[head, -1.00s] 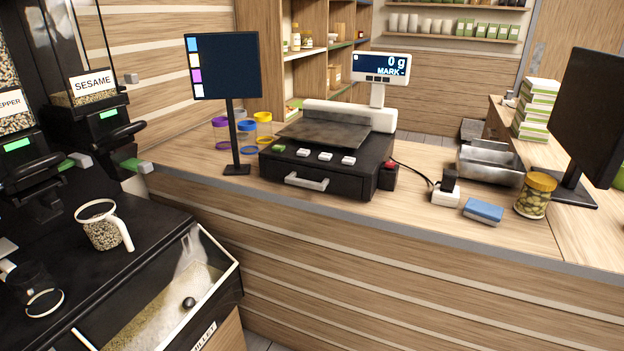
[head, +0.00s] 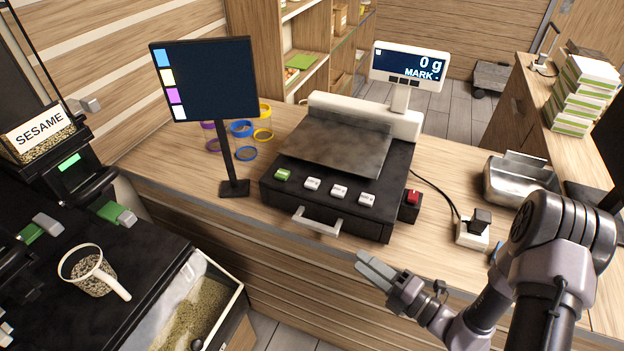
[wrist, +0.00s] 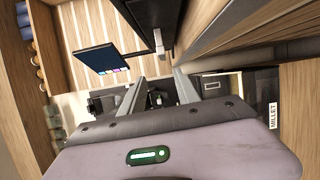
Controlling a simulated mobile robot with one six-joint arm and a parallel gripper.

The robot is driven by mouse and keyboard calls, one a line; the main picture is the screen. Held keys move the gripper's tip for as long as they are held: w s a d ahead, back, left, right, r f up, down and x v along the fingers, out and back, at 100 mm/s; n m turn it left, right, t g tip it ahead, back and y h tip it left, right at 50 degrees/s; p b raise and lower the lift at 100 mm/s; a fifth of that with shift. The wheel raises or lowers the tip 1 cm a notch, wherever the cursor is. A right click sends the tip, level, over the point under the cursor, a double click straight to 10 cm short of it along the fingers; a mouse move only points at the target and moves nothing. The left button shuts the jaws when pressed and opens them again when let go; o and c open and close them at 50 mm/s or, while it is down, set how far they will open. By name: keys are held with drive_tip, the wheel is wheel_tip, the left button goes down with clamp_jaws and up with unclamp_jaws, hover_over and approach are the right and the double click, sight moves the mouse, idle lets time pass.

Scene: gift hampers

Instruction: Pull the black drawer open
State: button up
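The black drawer (head: 345,226) is in the base under the weighing scale on the wooden counter. Its front looks flush with the base, so it appears closed. A pale bar handle (head: 316,222) sticks out from its front. My gripper (head: 366,262) is in front of the counter, to the right of the handle and apart from it, with its fingers pointing left. In the wrist view my gripper (wrist: 159,76) shows two fingers spread with nothing between them.
A screen on a stand (head: 205,80) rises left of the scale. A red-button box (head: 411,203) and a power socket (head: 472,232) with a cable lie to the right. A millet bin (head: 190,310) and a scoop jug (head: 88,272) are at lower left.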

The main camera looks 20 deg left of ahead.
sight(322, 231)
drive_tip(key=shift+m+t, duration=0.3)
drive_tip(key=shift+m, duration=0.1)
drive_tip(key=x, duration=0.5)
drive_tip(key=b+x, duration=0.1)
drive_tip(key=x, duration=0.5)
drive_tip(key=f+x, duration=0.1)
drive_tip(key=x, duration=0.4)
drive_tip(key=shift+w+a+b, duration=0.15)
drive_tip(key=shift+a+b, duration=0.2)
drive_tip(key=shift+b, duration=0.05)
clamp_jaws()
